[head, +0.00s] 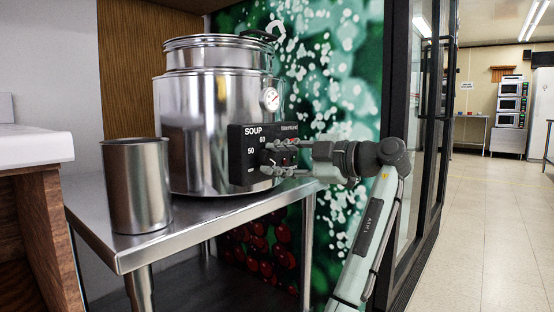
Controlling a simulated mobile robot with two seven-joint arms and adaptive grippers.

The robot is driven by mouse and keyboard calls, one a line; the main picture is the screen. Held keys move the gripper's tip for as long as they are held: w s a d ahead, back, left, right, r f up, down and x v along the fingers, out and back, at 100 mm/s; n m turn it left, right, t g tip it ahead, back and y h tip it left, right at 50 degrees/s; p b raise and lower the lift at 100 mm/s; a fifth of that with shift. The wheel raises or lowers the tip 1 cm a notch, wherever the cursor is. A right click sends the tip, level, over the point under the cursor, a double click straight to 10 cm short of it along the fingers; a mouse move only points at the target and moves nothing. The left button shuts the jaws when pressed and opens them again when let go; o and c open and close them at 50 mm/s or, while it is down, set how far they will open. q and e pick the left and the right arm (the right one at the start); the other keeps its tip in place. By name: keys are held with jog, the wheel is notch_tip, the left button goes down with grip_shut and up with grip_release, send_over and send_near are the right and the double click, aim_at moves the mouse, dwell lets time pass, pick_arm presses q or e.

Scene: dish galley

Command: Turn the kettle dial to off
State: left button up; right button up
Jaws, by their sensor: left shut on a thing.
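The kettle (209,130) is a large steel soup pot standing on a steel table. A black control box (236,141) on its front is marked SOUP, with 50 and 60 among its scale marks. My left gripper (272,158) is at the right part of this box, with its fingers closed around the dial. The fingers hide most of the dial, so its pointer setting cannot be read. My right gripper is not in view.
A steel canister (137,186) stands at the front left of the steel table (205,225). A dark-framed glass door (410,130) stands right of my arm. The tiled floor at right is clear.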

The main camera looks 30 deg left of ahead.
pick_arm(q)
jog(key=o, duration=1.2)
jog(key=shift+c, duration=0.2)
jog(key=d+r, duration=0.1)
jog(key=d, duration=1.1)
jog(key=shift+s, duration=0.15)
jog(key=shift+r, duration=0.1)
